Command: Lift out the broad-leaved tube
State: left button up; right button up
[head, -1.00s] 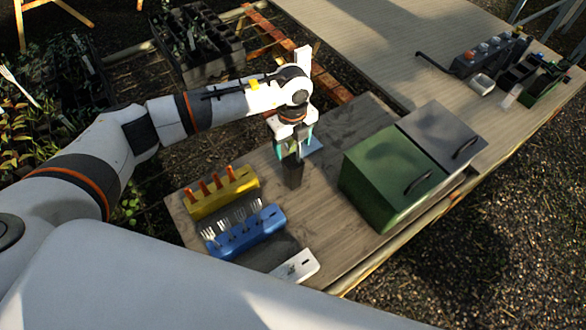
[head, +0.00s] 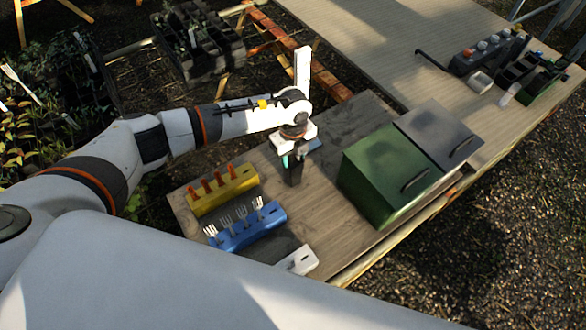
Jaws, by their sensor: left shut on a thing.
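My left gripper (head: 294,158) hangs over the middle of the near bench, pointing down. It is shut on a dark tube (head: 294,176), which is upright beneath it. The gripper and wrist hide the tube's top, and I cannot make out its leaves. I cannot tell whether the tube's base touches the bench. A black tray of square tubes (head: 227,49) with some green plants stands beyond the bench at the upper left. My right gripper is not in view.
A yellow rack (head: 243,180) with orange-handled tools and a blue rack (head: 268,226) with forks stand left of the tube. A green box (head: 371,203) and a grey box (head: 441,119) stand to its right. Leafy plants (head: 35,135) are at the far left.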

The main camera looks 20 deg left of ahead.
pick_arm(q)
jog(key=shift+c, duration=0.9)
